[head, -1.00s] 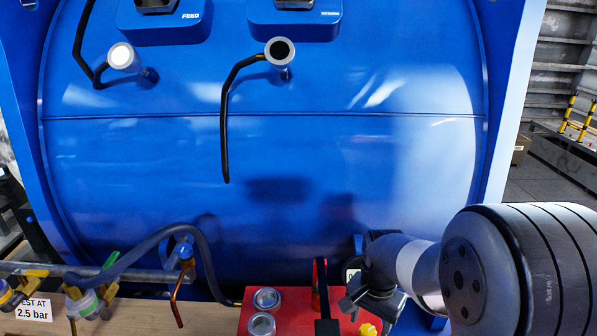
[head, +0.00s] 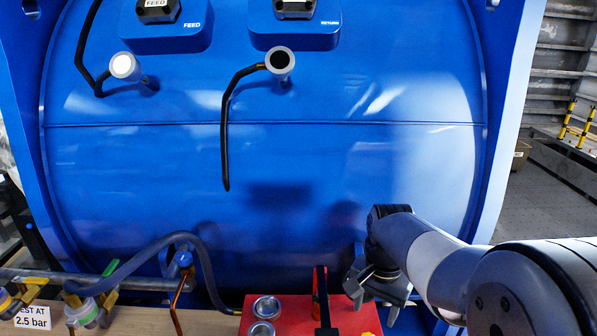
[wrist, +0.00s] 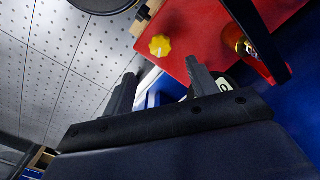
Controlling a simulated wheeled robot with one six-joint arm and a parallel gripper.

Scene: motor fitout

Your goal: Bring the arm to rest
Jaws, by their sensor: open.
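My gripper (head: 377,299) is at the lower right of the head view, in front of the blue tank's lower part and beside the right edge of the red box. Its jaws are open and nothing shows between them. In the wrist view the two dark fingers of my gripper (wrist: 160,90) stand apart. The grey-and-black arm reaches in from the right edge of the head view.
The red box (head: 345,318) holds metal cups (head: 267,307) and a dark upright handle (head: 321,290). A yellow knob (wrist: 159,46) shows on it in the wrist view. The blue tank (head: 260,160) fills the background. A hose (head: 130,262) and pipe lie left.

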